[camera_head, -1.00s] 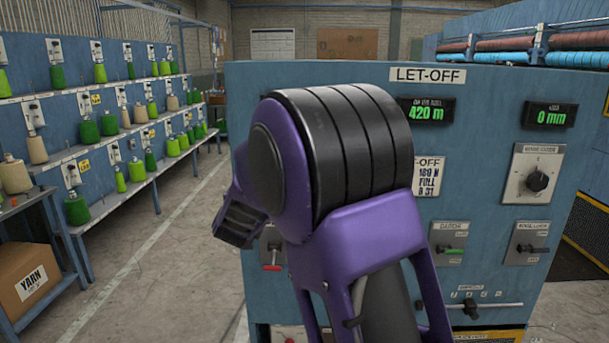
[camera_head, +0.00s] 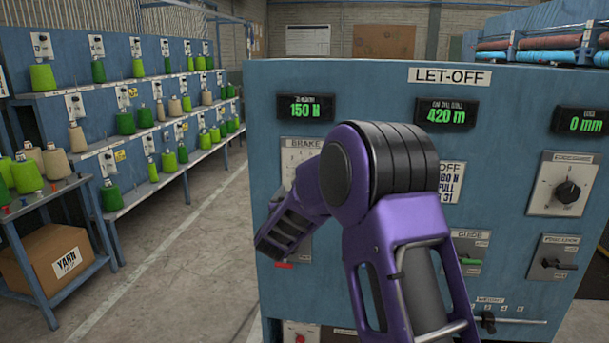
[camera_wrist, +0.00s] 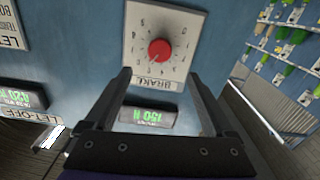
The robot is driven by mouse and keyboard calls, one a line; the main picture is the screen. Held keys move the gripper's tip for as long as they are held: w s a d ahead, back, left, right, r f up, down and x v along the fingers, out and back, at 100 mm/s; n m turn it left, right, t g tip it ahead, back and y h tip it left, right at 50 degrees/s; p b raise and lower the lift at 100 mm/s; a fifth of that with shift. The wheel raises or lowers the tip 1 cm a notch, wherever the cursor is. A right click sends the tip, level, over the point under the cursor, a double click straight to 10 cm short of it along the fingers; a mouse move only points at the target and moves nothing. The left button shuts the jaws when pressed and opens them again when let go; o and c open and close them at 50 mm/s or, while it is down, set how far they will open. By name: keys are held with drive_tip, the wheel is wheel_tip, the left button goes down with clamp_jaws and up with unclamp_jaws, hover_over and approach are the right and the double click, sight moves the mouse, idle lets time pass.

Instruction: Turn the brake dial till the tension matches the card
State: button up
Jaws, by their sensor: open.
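The brake dial is a red round knob (camera_wrist: 159,50) on a pale plate with a printed scale, upside down in the wrist view. My gripper (camera_wrist: 159,76) is open and empty, its two fingers apart below the knob in that picture, not closed around it. In the head view the brake plate (camera_head: 298,152) is mostly hidden by my arm. The tension display (camera_head: 306,107) reads 150 N; it also shows in the wrist view (camera_wrist: 148,117). The card (camera_head: 452,180) is partly covered by my arm; it seems to read 180 N.
Yarn racks (camera_head: 95,75) and a yarn box (camera_head: 55,262) stand left, with clear floor between.

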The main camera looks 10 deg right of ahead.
drive_tip(key=p+x, duration=0.1)
drive_tip(key=x, duration=1.1)
drive_tip(key=shift+d, duration=0.1)
drive_tip(key=shift+f, duration=0.1)
drive_tip(key=c, duration=1.4)
